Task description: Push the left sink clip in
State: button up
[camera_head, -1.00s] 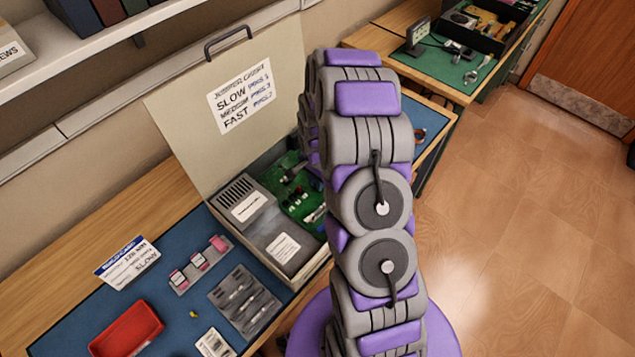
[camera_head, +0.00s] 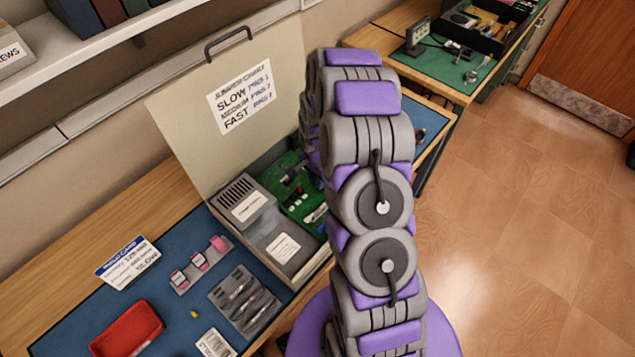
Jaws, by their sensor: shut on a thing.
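An open grey case (camera_head: 272,243) holds a green circuit board (camera_head: 290,205) with small red, white and dark parts on it. A dark part (camera_head: 294,170) lies at the board's far end, too small to make out. I cannot pick out the left sink clip or the heat sink. My arm rises in front of the case and covers the board's right side. My gripper is hidden behind the arm links, so its hold cannot be seen.
The raised case lid (camera_head: 225,115) carries a speed label (camera_head: 240,97). On the blue mat (camera_head: 190,290) are a pink-marked block rack (camera_head: 200,262), a grey tool tray (camera_head: 245,300), a red tray (camera_head: 127,330) and a card (camera_head: 127,263). A shelf overhangs the upper left.

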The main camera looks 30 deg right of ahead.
jog(key=shift+w+d+r+p, duration=0.35)
jog(key=shift+d+r, duration=0.15)
dwell(0.8)
jog(key=o, duration=0.4)
jog(key=shift+s, duration=0.1)
dwell(0.4)
jog(key=shift+s+a+r+p, duration=0.15)
jog(key=shift+r+p, duration=0.35)
jog(key=shift+r, duration=1.25)
jog(key=shift+w+a+r+p, duration=0.1)
jog(key=shift+r+p, duration=0.4)
jog(key=shift+r, duration=1.2)
jog(key=shift+r, duration=0.1)
